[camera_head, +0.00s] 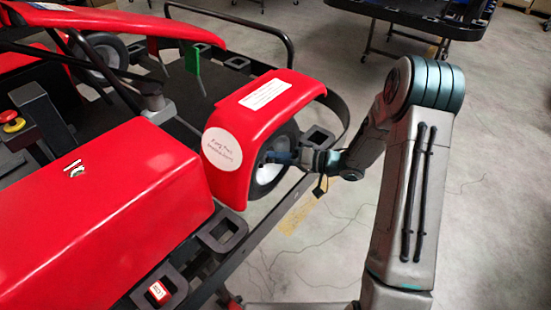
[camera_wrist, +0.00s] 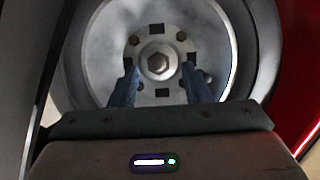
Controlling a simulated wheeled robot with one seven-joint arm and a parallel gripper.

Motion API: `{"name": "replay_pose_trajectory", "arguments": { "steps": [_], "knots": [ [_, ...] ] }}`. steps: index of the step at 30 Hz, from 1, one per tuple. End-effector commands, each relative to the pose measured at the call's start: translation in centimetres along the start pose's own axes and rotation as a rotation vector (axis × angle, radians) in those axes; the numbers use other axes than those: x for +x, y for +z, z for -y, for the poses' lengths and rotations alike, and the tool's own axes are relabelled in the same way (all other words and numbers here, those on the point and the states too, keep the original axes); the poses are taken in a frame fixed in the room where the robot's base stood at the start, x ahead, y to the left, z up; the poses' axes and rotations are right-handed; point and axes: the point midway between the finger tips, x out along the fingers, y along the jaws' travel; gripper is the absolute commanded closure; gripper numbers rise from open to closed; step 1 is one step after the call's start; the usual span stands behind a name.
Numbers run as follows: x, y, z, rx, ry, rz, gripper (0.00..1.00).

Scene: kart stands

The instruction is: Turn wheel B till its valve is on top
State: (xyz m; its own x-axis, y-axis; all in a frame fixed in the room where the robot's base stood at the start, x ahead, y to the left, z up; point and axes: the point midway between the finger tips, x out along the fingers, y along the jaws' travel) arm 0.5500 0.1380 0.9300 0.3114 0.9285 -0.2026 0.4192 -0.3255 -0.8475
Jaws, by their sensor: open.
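A wheel with a dark tyre and pale rim (camera_head: 268,172) sits under a red fender in the head view; no letter B can be read on it. The wrist view shows its rim (camera_wrist: 103,50) and a hub (camera_wrist: 176,44) with a central hex nut (camera_wrist: 157,63) and smaller bolts around it. My gripper (camera_head: 280,157) is at the wheel's outer face. In the wrist view my gripper (camera_wrist: 161,76) is open, its two fingers either side of the lower hub, below the nut. I cannot tell whether they touch it. I cannot make out the valve; the wheel's lower part is hidden by my gripper.
The red fender (camera_head: 262,98) covers the wheel's top and bears a round sticker (camera_head: 222,149). A dark stand frame (camera_head: 262,232) runs below the wheel. Red bodywork (camera_head: 110,215) fills the left. Open concrete floor lies right. A dark table (camera_head: 420,17) stands behind.

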Motion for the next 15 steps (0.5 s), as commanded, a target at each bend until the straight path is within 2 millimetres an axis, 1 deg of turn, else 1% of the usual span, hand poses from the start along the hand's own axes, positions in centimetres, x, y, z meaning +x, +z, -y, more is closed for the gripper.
{"name": "replay_pose_trajectory", "arguments": {
  "steps": [1,9,12,15],
  "knots": [
    [-1.1,0.0,-0.2,0.001,0.004,-0.006,0.57],
    [-7.3,0.1,-0.2,0.001,0.004,-0.004,0.57],
    [-9.2,0.1,-0.1,0.001,0.002,-0.002,0.57],
    [-10.7,0.1,-0.1,0.001,0.001,-0.002,0.57]
  ]
}}
